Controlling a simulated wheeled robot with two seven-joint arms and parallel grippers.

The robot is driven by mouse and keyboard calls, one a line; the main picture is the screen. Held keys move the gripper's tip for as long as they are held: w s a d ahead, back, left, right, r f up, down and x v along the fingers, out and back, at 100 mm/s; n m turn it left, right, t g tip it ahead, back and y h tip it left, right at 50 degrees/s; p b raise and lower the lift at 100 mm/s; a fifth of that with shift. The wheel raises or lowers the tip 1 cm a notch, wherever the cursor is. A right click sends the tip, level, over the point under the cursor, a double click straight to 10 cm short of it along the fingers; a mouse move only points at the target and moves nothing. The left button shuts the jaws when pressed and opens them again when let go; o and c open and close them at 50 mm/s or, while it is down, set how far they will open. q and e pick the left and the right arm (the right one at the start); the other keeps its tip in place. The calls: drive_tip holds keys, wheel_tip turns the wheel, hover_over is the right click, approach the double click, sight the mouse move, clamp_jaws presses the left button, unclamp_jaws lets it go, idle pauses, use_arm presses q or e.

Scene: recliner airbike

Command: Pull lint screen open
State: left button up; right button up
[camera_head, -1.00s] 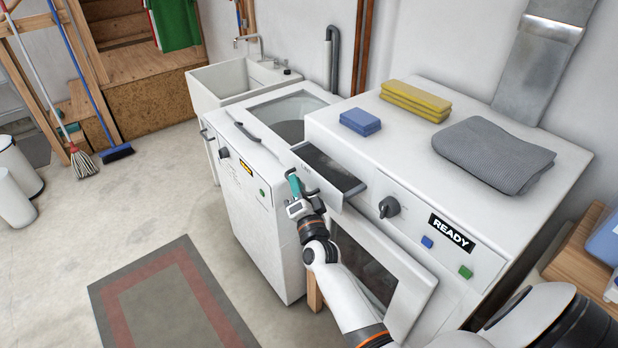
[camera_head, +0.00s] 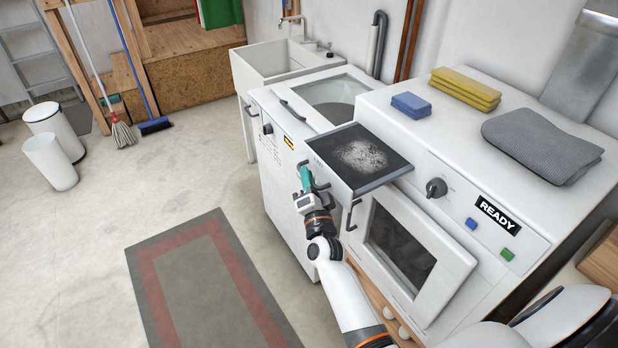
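The lint screen (camera_head: 362,158) is a flat drawer with a dark mesh and a pale patch of lint in the middle. It sticks far out of the front of the white dryer (camera_head: 462,118), to the left of its knob. Its dark handle (camera_head: 320,184) is on the white front panel. My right gripper (camera_head: 307,181), with teal fingers, is at this panel and appears closed around the handle; the fingers partly hide the contact. My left gripper is not in view.
A white washer (camera_head: 292,190) with an open-looking top stands left of the dryer. The dryer door (camera_head: 415,258) is below the screen. Blue and yellow sponges and a grey towel (camera_head: 540,145) lie on top.

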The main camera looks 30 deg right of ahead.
drive_tip(key=o, duration=0.4)
drive_tip(key=shift+c, duration=0.2)
drive_tip(key=shift+s+a+f, duration=0.1)
drive_tip(key=shift+s+f, duration=0.1)
drive_tip(key=shift+s, duration=0.2)
drive_tip(key=b+v, duration=0.3)
drive_tip(key=v, duration=0.8)
drive_tip(key=shift+s+a, duration=0.1)
